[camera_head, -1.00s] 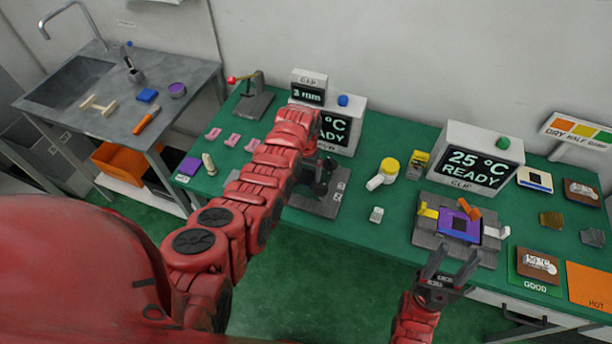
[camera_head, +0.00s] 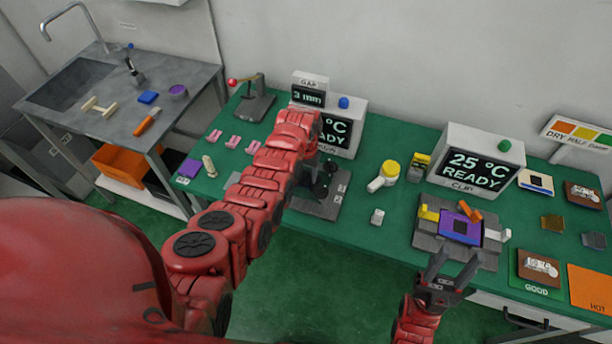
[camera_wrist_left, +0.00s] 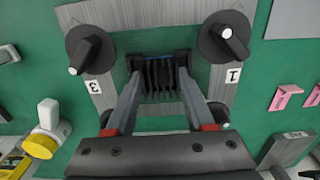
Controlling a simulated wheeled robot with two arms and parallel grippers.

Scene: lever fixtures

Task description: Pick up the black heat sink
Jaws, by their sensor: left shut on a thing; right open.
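The black heat sink (camera_wrist_left: 158,78), with its row of fins, shows in the left wrist view between the two fingers of my left gripper (camera_wrist_left: 160,70). The gripper is shut on it. The heat sink is over the opening of a grey fixture plate (camera_wrist_left: 92,20) with black knobs; I cannot tell if it is clear of the surface below. In the head view, my left arm and hand hide most of the heat sink. My right gripper (camera_head: 447,266) is open and empty, at the front edge of the bench before another fixture (camera_head: 425,238) holding a purple part (camera_head: 460,226).
Black round knobs (camera_wrist_left: 88,48) (camera_wrist_left: 225,38) flank the left fingers. Display boxes (camera_head: 480,160) stand behind. Pink clips (camera_head: 233,142) lie to the left.

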